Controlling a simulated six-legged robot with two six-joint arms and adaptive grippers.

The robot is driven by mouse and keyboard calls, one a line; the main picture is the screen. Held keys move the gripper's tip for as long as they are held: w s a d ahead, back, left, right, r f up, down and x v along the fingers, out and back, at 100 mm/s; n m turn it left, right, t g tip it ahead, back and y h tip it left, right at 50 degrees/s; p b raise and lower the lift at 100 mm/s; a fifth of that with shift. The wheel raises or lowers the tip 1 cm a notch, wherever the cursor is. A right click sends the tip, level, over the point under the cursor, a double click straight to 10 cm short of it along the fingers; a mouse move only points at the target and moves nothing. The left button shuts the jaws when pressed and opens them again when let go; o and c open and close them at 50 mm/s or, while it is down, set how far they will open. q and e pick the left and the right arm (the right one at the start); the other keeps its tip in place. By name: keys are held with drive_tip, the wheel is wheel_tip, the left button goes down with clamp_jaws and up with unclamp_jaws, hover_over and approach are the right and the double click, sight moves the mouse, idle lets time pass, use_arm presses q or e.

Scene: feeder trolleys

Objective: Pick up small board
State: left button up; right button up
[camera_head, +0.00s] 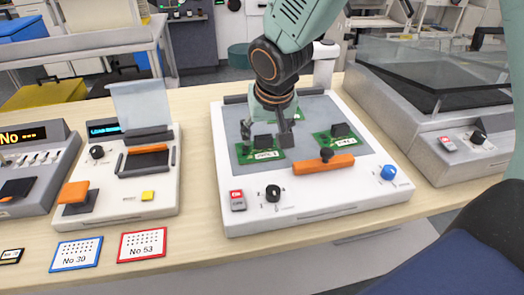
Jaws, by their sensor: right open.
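I cannot tell for sure which one is the small board. My right gripper (266,133) is open, pointing down at the left board, its fingers to either side of the board's black block in the picture. Whether it touches the board cannot be told. My left gripper is not in view.
An orange handle bar (323,164) lies at the plate's front edge. A red switch (237,199), a black knob (273,193) and a blue knob (388,172) sit on the machine's front. Other machines stand left and right. Cards (142,244) lie on the wooden table.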

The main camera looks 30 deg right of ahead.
sight(264, 139)
drive_tip(key=shift+a+f, duration=0.1)
drive_tip(key=shift+f, duration=0.1)
drive_tip(key=shift+s+a+r, duration=0.1)
drive_tip(key=shift+a+r, duration=0.1)
drive_tip(key=shift+a, duration=0.1)
drive_tip(key=shift+w+d+f, duration=0.25)
drive_tip(key=shift+d, duration=0.05)
drive_tip(key=c, duration=0.3)
drive_tip(key=shift+s+a+r, duration=0.2)
drive_tip(key=c, duration=0.5)
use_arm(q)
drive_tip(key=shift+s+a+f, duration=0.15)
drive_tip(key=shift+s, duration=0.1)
use_arm(e)
drive_tip(key=shift+w+f, duration=0.1)
drive_tip(key=c, duration=0.5)
use_arm(q)
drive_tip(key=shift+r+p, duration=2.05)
drive_tip(key=shift+p, duration=0.05)
use_arm(e)
drive_tip(key=shift+d+r, duration=0.1)
drive_tip(key=shift+r, duration=4.95)
